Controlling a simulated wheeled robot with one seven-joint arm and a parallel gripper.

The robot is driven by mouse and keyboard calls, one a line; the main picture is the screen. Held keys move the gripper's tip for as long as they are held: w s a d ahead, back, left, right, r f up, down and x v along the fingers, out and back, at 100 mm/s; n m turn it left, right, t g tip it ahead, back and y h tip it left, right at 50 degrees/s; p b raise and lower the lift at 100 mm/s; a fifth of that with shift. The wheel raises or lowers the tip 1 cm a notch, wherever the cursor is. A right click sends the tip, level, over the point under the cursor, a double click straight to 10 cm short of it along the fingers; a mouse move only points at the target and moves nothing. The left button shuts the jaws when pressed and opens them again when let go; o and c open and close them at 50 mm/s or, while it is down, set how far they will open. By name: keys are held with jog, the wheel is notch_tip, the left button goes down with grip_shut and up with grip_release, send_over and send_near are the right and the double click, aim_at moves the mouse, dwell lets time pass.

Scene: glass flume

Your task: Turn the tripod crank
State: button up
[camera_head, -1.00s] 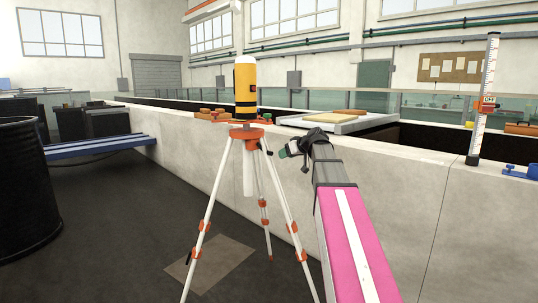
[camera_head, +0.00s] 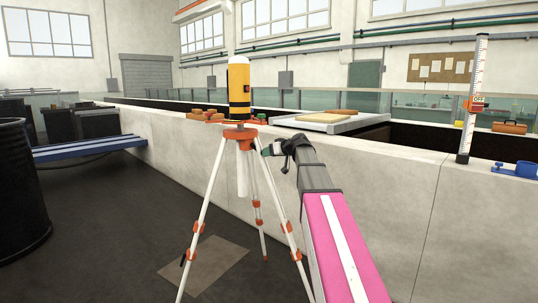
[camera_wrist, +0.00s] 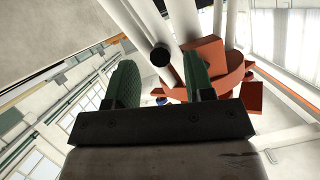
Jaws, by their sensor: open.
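The tripod (camera_head: 240,134) stands upright on white legs with orange fittings, a yellow-and-black instrument (camera_head: 240,88) on its head. In the wrist view its orange head (camera_wrist: 208,62) and white tubes fill the upper middle. A dark round end (camera_wrist: 160,55), which looks like the crank's knob, shows between my fingers in the picture; I cannot tell whether they touch it. My gripper (camera_wrist: 160,62) is open, with green pads on both sides. In the head view my gripper (camera_head: 267,151) is just right of the tripod, below its head; the crank is hard to make out there.
A concrete wall (camera_head: 380,200) runs close behind the tripod and my arm. A blue bench (camera_head: 85,148) and a black barrel (camera_head: 20,190) stand at left. A measuring staff (camera_head: 472,100) stands on the wall at right.

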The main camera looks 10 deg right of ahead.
jog(key=shift+w+a+f, duration=0.2)
jog(key=shift+w+a, duration=0.1)
jog(key=shift+w, duration=0.05)
grip_shut()
jog(key=shift+r, duration=0.1)
jog(key=shift+w+d+r+n+t+h, duration=0.15)
jog(key=shift+r+n+t+h, duration=0.35)
jog(key=shift+n, duration=0.45)
jog(key=shift+w+d+r+n+t+h, duration=0.1)
jog(key=shift+d+r+n+t+h, duration=0.15)
jog(key=shift+r+n+h, duration=0.4)
jog(key=shift+w+d+r+n+t+h, duration=0.1)
jog(key=shift+r+n+t+h, duration=0.45)
jog(key=shift+n, duration=0.65)
jog(key=shift+r, duration=0.15)
